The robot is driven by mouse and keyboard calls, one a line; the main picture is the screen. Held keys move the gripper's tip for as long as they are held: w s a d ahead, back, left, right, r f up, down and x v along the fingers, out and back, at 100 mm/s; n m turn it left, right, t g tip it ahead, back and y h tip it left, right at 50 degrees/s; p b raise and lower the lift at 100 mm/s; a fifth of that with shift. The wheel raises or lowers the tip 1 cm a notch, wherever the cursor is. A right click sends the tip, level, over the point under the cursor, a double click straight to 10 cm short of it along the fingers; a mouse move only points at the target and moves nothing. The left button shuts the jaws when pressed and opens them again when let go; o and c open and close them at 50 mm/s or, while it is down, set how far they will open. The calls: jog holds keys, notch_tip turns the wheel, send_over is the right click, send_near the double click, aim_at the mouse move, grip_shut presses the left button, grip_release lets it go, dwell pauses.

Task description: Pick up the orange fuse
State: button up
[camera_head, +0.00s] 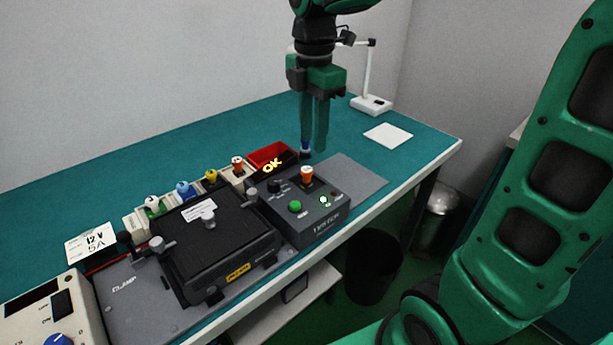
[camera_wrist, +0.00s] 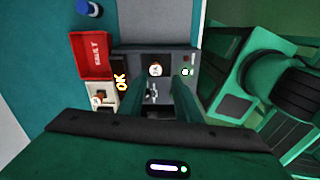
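Two orange fuses with white tops show. One orange fuse (camera_head: 307,174) stands upright in the socket of the dark grey tester (camera_head: 328,220); it also shows in the wrist view (camera_wrist: 155,70). The other orange fuse (camera_head: 238,164) stands in a white holder at the right end of a row, and shows in the wrist view (camera_wrist: 98,98). My gripper (camera_head: 314,151) points down behind the tester in the head view. In the wrist view its fingers (camera_wrist: 158,88) are apart with nothing between them, and the tester shows beyond the gap.
A blue-capped item (camera_head: 306,148) is near my fingertips. Green, blue (camera_head: 185,188) and yellow fuses stand behind a black clamp fixture (camera_head: 222,250).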

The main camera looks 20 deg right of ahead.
aim_at(306, 169)
jog(key=shift+w+a+r+n, duration=0.1)
jog(key=shift+w+a+n, duration=0.25)
jog(key=shift+a+n, duration=0.25)
jog(key=shift+w+a, duration=0.1)
jog(key=shift+a, duration=0.1)
jog(key=shift+d+f, duration=0.15)
jog(key=shift+f, duration=5.2)
grip_shut()
